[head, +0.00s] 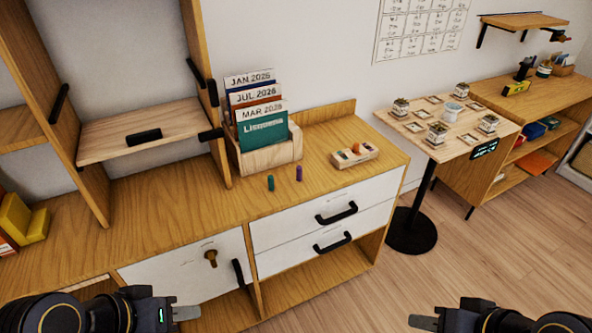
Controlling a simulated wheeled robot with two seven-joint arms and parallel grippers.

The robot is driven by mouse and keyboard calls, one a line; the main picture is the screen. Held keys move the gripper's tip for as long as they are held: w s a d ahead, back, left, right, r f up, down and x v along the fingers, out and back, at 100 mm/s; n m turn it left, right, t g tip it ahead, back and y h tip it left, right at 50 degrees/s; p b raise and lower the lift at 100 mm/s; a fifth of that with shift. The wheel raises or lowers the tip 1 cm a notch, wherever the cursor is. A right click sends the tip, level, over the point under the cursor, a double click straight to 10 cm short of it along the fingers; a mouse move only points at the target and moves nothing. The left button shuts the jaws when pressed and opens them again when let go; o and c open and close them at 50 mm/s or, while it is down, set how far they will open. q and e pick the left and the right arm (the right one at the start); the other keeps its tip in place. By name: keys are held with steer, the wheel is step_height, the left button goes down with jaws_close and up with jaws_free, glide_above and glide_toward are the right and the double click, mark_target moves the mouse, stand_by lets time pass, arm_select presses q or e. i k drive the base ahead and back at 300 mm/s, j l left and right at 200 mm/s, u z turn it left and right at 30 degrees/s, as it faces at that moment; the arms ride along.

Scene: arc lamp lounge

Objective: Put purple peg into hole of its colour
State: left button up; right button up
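The purple peg (299,173) stands upright on the wooden cabinet top, right of the teal peg (271,183). A small pale wooden block (345,162) lies further right, near the cabinet's right end. An orange piece shows on its top, with small coloured marks too tiny to read; I cannot tell which hole is purple. My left gripper (187,313) is low at the bottom left, in front of the cabinet. My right gripper (422,322) is at the bottom right, over the floor. Both are far from the pegs, and their finger gaps do not show clearly.
A wooden holder (268,159) with calendar cards stands behind the pegs. A shelf unit (218,150) rises on the left. White drawers (325,213) with black handles face me below. A small round-based table (390,118) with pots stands right. The cabinet top around the pegs is clear.

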mark_target(355, 155)
steer(key=i+l+u, duration=0.2)
steer(key=u, duration=0.2)
steer(key=i+l+u, duration=0.15)
steer(key=l+u, duration=0.25)
